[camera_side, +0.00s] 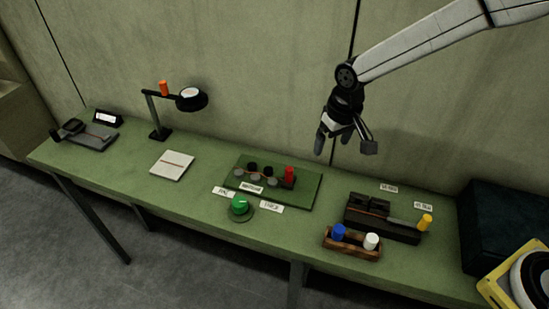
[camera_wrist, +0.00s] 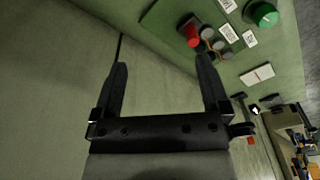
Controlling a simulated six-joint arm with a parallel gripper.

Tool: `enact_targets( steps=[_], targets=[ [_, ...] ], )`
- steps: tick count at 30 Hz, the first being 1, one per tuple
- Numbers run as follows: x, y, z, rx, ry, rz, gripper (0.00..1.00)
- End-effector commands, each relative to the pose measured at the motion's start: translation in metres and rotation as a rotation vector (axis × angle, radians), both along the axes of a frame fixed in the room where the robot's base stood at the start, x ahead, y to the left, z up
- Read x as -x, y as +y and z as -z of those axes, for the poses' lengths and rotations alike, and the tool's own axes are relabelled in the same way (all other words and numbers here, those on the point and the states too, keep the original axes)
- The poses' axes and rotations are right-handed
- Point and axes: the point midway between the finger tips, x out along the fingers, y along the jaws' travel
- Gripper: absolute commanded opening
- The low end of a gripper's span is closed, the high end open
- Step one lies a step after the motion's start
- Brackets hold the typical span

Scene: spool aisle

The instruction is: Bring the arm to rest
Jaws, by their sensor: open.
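My gripper (camera_side: 343,142) hangs from my arm above the back of the green bench, clear of everything on it. In the wrist view its two dark fingers (camera_wrist: 163,85) stand well apart with nothing between them. The side view shows it to the right of the green mat (camera_side: 312,193) and higher than the bench top.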

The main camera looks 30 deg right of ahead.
Motion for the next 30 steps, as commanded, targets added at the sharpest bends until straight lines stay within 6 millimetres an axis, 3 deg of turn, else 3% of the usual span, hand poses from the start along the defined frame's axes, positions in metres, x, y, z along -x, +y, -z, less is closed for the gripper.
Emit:
enact_targets(
  steps=[6,15,22,30],
  targets=[
    [0.043,-0.05,-0.011,0.0,-0.035,0.026,0.96],
    [0.114,-0.102,-0.014,0.01,-0.082,0.057,0.96],
    [0.154,-0.122,-0.01,0.019,-0.106,0.071,0.96],
    [0.165,-0.127,-0.009,0.022,-0.111,0.074,0.96]
  ],
)
